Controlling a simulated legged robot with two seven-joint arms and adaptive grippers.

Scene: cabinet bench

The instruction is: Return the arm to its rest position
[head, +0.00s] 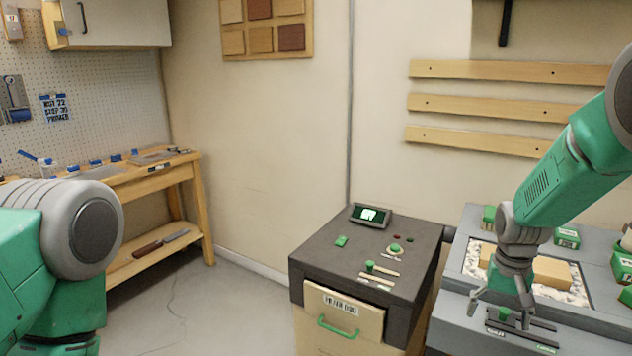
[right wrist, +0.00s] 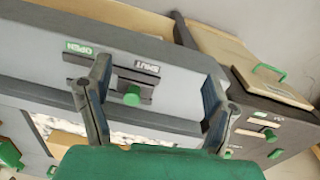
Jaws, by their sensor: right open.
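My right arm comes in from the right in the head view. Its gripper (head: 500,312) points down over the front of the grey bench, fingers spread and empty. Close by is a slider with a green knob (head: 505,314) on a dark track. In the right wrist view my right gripper (right wrist: 157,72) is open, and the green knob (right wrist: 132,95) shows between its fingers, with OPEN and SHUT labels behind it. I cannot tell whether a finger touches the slider. Only a bulky part of my left arm shows at the left of the head view; its gripper is out of view.
A dark-topped cabinet (head: 345,252) with a drawer (head: 340,318), a small screen (head: 370,214) and green controls stands left of the bench. Wooden blocks (head: 551,271) lie in a recessed bench tray, with green boxes (head: 567,237) behind. Open floor lies left of the cabinet.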

